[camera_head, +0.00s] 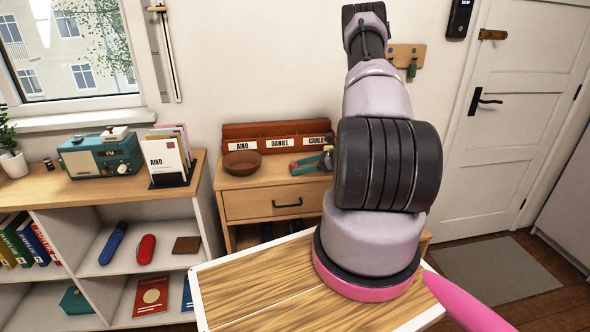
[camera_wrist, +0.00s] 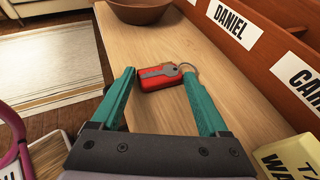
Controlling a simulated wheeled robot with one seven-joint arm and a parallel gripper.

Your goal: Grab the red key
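The red key (camera_wrist: 152,79), a red fob with a grey key and a metal ring, lies on the wooden cabinet top in the wrist view. My gripper (camera_wrist: 160,76) has two teal fingers spread apart, one on each side of the key near their tips. The fingers look open, and I cannot tell whether either touches the fob. In the head view my gripper (camera_head: 310,162) is small beside my arm, over the cabinet top below the name labels, and a bit of red from the key shows between its fingers.
A brown bowl (camera_head: 243,163) stands to the left on the cabinet top (camera_head: 265,181). A wooden organizer (camera_head: 263,131) with name labels runs along the wall behind. A small hook board (camera_head: 402,51) hangs on the wall.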

